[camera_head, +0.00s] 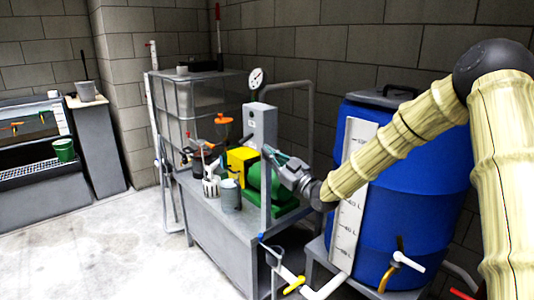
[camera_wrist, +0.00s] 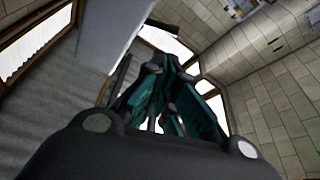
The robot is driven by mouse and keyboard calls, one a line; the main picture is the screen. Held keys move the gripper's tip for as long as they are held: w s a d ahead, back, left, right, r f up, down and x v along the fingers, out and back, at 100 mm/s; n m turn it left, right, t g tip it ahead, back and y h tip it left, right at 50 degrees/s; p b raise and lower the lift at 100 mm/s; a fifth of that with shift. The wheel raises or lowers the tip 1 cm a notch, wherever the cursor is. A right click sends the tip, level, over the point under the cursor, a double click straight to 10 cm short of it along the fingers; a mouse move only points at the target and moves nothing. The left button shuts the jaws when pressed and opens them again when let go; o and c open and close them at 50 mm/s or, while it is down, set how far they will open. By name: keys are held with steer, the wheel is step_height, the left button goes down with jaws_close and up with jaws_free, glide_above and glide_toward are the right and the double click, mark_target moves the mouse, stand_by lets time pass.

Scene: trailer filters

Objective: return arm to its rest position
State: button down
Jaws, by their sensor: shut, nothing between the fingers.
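My gripper (camera_head: 270,152) is at the end of my cream-sleeved arm, in front of the green-and-yellow pump (camera_head: 258,178) on the grey bench. Its teal-lined fingers are shut and empty. In the wrist view the gripper (camera_wrist: 165,68) points towards bright openings and a block wall, with nothing between the fingers. The arm reaches in from the right, bends at a dark joint, and passes in front of the blue barrel (camera_head: 432,200). I cannot tell from this view whether the fingers touch the pump.
A grey post with a gauge (camera_head: 256,79) stands behind the gripper, and a grey pipe frame (camera_head: 311,110) is close by. Yellow (camera_head: 294,285) and white (camera_head: 408,262) valve handles sit low. The floor at left is clear.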

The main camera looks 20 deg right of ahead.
steer(key=shift+f, duration=0.1)
stand_by(0.3)
steer(key=s+a+f+m+g+h, duration=0.1)
steer(key=s+a+f+m+g, duration=0.15)
steer(key=f, duration=0.65)
steer(key=s+a+f+m+g+h, duration=0.1)
steer(key=s+f+h, duration=0.15)
steer(key=f, duration=0.55)
steer(key=s+a+f+m+g+h, duration=0.1)
steer(key=s+a+f+g, duration=0.15)
steer(key=f, duration=0.65)
steer(key=s+a+f+m+g+h, duration=0.2)
steer(key=s+f+m+g+h, duration=0.15)
steer(key=s+f, duration=1.25)
steer(key=s+d+f+m+g+h, duration=0.1)
steer(key=s+f+g, duration=0.25)
steer(key=s, duration=0.65)
steer(key=s+d+f+m+g+h, duration=0.1)
steer(key=s+f+g, duration=0.3)
steer(key=s, duration=0.7)
steer(key=s+f+g, duration=0.2)
steer(key=s+f, duration=0.4)
steer(key=s, duration=0.4)
step_height(320, 180, up, 16)
steer(key=s+p, duration=0.1)
steer(key=p, duration=1.4)
steer(key=shift+s+d+f+h, duration=0.15)
steer(key=shift+d+h, duration=0.15)
